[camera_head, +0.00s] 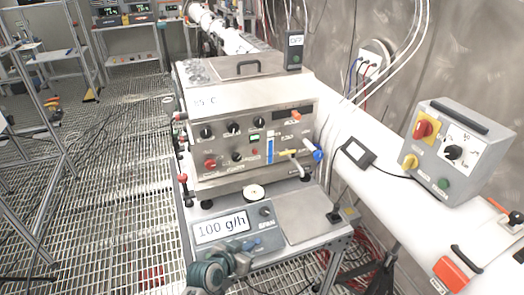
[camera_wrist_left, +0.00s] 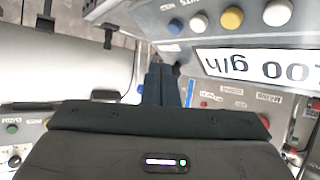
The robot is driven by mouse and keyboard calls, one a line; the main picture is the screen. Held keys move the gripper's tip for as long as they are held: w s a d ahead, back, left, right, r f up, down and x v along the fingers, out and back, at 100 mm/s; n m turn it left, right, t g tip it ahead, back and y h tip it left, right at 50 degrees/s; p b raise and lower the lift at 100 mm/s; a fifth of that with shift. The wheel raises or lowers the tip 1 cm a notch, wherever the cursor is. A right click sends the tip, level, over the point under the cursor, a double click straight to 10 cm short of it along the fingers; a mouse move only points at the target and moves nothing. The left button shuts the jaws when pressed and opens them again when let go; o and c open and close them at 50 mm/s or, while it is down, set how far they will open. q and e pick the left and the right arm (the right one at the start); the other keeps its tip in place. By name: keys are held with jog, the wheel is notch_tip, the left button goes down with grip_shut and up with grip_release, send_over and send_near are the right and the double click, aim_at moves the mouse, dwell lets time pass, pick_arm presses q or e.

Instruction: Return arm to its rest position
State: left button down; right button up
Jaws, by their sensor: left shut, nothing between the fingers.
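My left arm comes in at the bottom of the head view, with its gripper (camera_head: 240,262) low in front of a grey control box (camera_head: 268,240) whose display (camera_head: 221,227) reads 100 g/h. In the left wrist view the two dark fingers (camera_wrist_left: 160,86) are together, with nothing between them. That view shows the display (camera_wrist_left: 262,64) upside down, close by at the upper right. I cannot tell the exact gap between the fingers and the box. My right gripper is not in view.
A steel instrument panel (camera_head: 250,135) with knobs stands behind the box. A grey switch box (camera_head: 460,150) sits on a white pipe (camera_head: 385,195) at right. Metal racks (camera_head: 35,150) stand at left. The grated floor (camera_head: 110,190) between is mostly open, with some cables.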

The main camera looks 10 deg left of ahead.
pick_arm(q)
jog(key=s+a+n+g+y, duration=0.1)
jog(key=s+a+g+y, duration=0.3)
jog(key=s, duration=1)
jog(key=s+a+n+g+y, duration=0.1)
jog(key=s+a+g, duration=0.45)
jog(key=s, duration=0.85)
jog(key=a+f+b, duration=0.2)
jog(key=f+b, duration=0.1)
jog(key=f, duration=1.5)
jog(key=a+f+b, duration=0.2)
jog(key=f+b, duration=0.1)
jog(key=f, duration=1.5)
jog(key=s+a+f+b, duration=0.1)
jog(key=s+f+b, duration=0.3)
jog(key=s+f, duration=1.4)
notch_tip(320, 180, down, 4)
jog(key=shift+s+a+r+n+g, duration=0.1)
jog(key=shift+s+a+n+g, duration=0.05)
jog(key=shift+s+n+g, duration=0.2)
